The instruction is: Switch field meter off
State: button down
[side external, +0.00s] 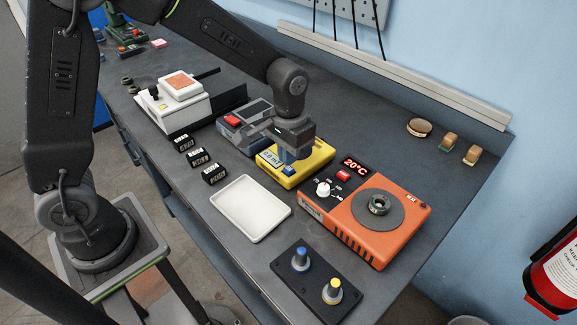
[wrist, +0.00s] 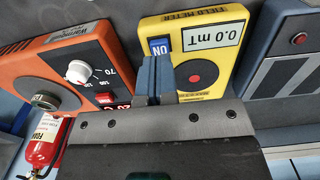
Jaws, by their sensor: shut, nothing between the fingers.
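The yellow field meter (side external: 318,158) lies on the bench between the orange warming plate and a grey-blue device. In the wrist view the field meter (wrist: 215,30) has a display (wrist: 215,36) reading 0.0 mT. Its blue switch (wrist: 160,46) shows the word ON, upside down in this view. In the side view the blue switch (side external: 290,170) sits at the meter's near edge. My gripper (side external: 288,156) is shut and empty, just above the meter by the switch. In the wrist view the fingertips (wrist: 154,62) overlap the switch's edge; I cannot tell whether they touch.
The orange warming plate (side external: 385,245), showing 20°C, stands to the right. A white tray (side external: 250,210) lies in front. A grey-blue device (side external: 232,136) with a red button stands left of the meter. A dark plate with two knobs (side external: 312,288) is at the front edge.

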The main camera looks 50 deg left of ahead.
aim_at(288, 168)
jog(key=shift+f, duration=1.15)
dwell(0.5)
jog(key=shift+r, duration=3)
jog(key=shift+r, duration=0.15)
jog(key=s+a+r+t, duration=0.2)
jog(key=s+r, duration=0.3)
jog(key=s, duration=0.4)
jog(key=s+a+r+t, duration=0.3)
jog(key=s+r, duration=0.3)
jog(key=s, duration=0.3)
jog(key=shift+a+t, duration=0.3)
jog(key=shift+a, duration=0.05)
jog(key=shift+w+r, duration=0.1)
